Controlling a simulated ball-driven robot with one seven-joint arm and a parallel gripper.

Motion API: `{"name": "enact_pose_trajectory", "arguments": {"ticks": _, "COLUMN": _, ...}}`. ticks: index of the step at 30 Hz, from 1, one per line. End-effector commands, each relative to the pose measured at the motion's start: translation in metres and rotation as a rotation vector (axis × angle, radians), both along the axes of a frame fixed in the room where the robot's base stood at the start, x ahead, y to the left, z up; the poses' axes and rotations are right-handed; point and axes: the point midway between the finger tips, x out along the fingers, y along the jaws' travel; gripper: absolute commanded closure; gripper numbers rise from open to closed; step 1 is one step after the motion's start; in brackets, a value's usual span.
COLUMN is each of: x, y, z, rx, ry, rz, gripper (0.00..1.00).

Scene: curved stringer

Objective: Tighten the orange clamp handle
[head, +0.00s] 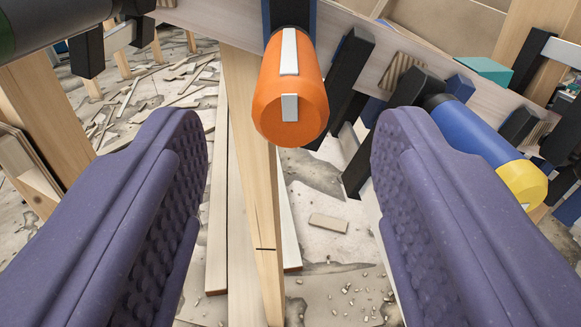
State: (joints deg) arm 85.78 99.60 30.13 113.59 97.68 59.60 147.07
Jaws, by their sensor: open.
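The orange clamp handle (290,95) is a thick cylinder with white marks on its side and end, at the top centre of the head view. Its end face points toward me and slightly down. My gripper (290,130) is open, with one purple padded finger on the left and one on the right. The handle lies in line with the gap between the fingertips, a little beyond and above them. Neither finger appears to touch it. A dark blue clamp part (302,14) shows behind the handle at the top edge.
A pale curved stringer (350,35) runs across the top. A blue clamp handle with a yellow end (522,183) is close to the right finger. Black clamp bars (352,75) stand right of the orange handle. A wooden post (250,170) stands below. Wood scraps litter the floor.

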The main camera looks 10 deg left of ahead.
Motion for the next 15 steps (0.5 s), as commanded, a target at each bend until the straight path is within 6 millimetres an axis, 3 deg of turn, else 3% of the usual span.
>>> {"name": "enact_pose_trajectory", "arguments": {"ticks": 8, "x": -0.003, "y": -0.001, "z": 0.000, "rx": 0.000, "ry": 0.001, "rz": 0.000, "gripper": 0.44}}
{"name": "enact_pose_trajectory", "arguments": {"ticks": 15, "x": -0.030, "y": -0.006, "z": 0.000, "rx": 0.001, "ry": 0.001, "rz": -0.002, "gripper": 0.44}}
